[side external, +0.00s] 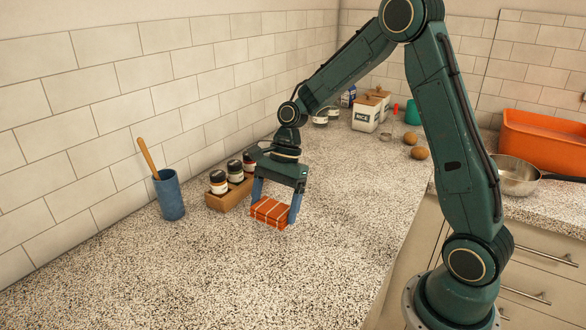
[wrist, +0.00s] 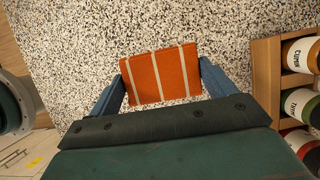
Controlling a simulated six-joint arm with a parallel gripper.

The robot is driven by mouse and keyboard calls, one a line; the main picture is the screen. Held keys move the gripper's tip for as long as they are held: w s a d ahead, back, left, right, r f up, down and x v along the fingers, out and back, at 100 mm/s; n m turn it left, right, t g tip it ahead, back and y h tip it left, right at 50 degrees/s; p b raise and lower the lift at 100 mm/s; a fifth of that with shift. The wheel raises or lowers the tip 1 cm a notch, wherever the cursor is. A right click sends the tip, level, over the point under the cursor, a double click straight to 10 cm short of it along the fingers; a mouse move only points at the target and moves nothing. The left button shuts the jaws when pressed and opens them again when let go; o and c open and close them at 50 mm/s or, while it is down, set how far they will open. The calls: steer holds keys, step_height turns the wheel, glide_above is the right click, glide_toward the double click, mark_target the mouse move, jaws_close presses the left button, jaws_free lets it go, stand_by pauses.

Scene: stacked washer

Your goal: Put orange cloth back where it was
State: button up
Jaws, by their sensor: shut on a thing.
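The orange cloth (side external: 270,211) is a folded block with pale stripes. It is at the counter surface, just in front of the spice rack in the side view; I cannot tell whether it rests on the counter or hangs just above it. My gripper (side external: 273,213) points down over it, with one blue finger at each side, shut on the cloth. In the wrist view the cloth (wrist: 161,75) sits between the two blue fingers of my gripper (wrist: 163,82), which touch its left and right edges.
A wooden rack (side external: 231,193) with several spice jars stands close behind my gripper. A blue cup (side external: 169,196) with a wooden-handled tool is farther left. Canisters (side external: 366,115), brown round items (side external: 418,153) and a metal bowl (side external: 516,175) are farther back. The front counter (side external: 240,275) is clear.

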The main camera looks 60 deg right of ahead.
mark_target(275, 217)
steer(key=shift+f, duration=1.95)
steer(key=shift+f, duration=0.15)
steer(key=o, duration=0.8)
steer(key=shift+o, duration=0.2)
steer(key=v, duration=1.2)
steer(key=shift+r, duration=0.25)
steer(key=shift+a, duration=0.1)
